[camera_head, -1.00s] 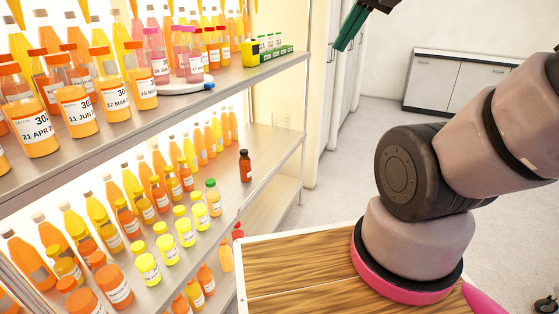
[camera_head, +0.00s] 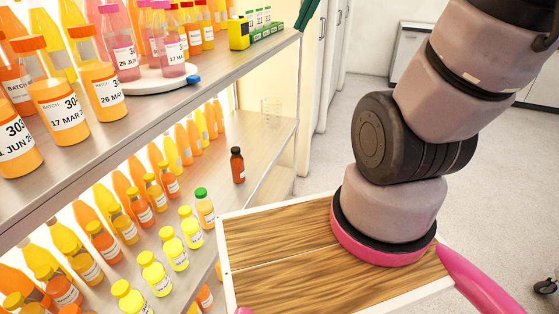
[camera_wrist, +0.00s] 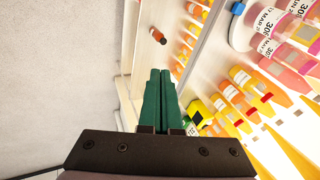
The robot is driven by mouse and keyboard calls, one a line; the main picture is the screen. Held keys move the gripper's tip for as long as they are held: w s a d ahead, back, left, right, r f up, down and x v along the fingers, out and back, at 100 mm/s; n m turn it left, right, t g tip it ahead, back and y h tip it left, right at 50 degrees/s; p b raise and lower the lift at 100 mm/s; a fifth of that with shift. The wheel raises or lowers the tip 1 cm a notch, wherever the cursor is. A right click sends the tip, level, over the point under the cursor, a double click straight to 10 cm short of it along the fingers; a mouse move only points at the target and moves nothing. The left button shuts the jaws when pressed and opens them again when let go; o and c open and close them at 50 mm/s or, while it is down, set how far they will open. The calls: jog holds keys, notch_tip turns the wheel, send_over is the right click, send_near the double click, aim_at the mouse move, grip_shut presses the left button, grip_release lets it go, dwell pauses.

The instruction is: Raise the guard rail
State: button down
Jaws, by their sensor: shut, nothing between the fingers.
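My gripper (camera_wrist: 159,98) has dark green fingers, closed together and empty in the wrist view. In the head view only a piece of a green finger (camera_head: 307,12) shows at the top edge, by the far end of the upper shelf. The shelf unit's upper board (camera_head: 130,138) runs along the left, with a plain metal front edge. I cannot make out a separate guard rail with certainty; a thin bar or edge (camera_head: 262,180) slants along the right side of the middle shelf. In the wrist view the fingers overlap the shelf unit's end, and contact cannot be told.
Several juice bottles crowd both shelves. A brown bottle (camera_head: 238,165) stands on the middle shelf. Floor behind my arm is open.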

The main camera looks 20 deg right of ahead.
jog(key=w+d+f+m+g+y, duration=0.1)
jog(key=w+d+f+m+y, duration=0.3)
jog(key=w+f, duration=0.75)
jog(key=w+d+f+m+g+y, duration=0.25)
jog(key=w+d+f+m, duration=0.2)
jog(key=w+f, duration=0.7)
jog(key=s+d+f+m+t+y, duration=0.1)
jog(key=d+f+m+t, duration=0.2)
jog(key=f, duration=0.8)
jog(key=d+f+m+t+y, duration=0.15)
jog(key=f+m, duration=0.25)
jog(key=f, duration=0.7)
jog(key=s+d+f+m+t, duration=0.1)
jog(key=d+f+m+t, duration=0.25)
jog(key=f, duration=0.85)
jog(key=r+x, duration=0.1)
jog(key=x, duration=1.3)
jog(key=shift+a, duration=0.55)
jog(key=shift+r, duration=0.15)
jog(key=shift+w+a+r+g+h, duration=0.25)
jog(key=shift+w+a+r, duration=0.1)
jog(key=shift+a, duration=0.15)
jog(key=shift+w+a+r+g+h, duration=0.2)
jog(key=shift+w+a+r, duration=0.15)
jog(key=shift+a, duration=0.15)
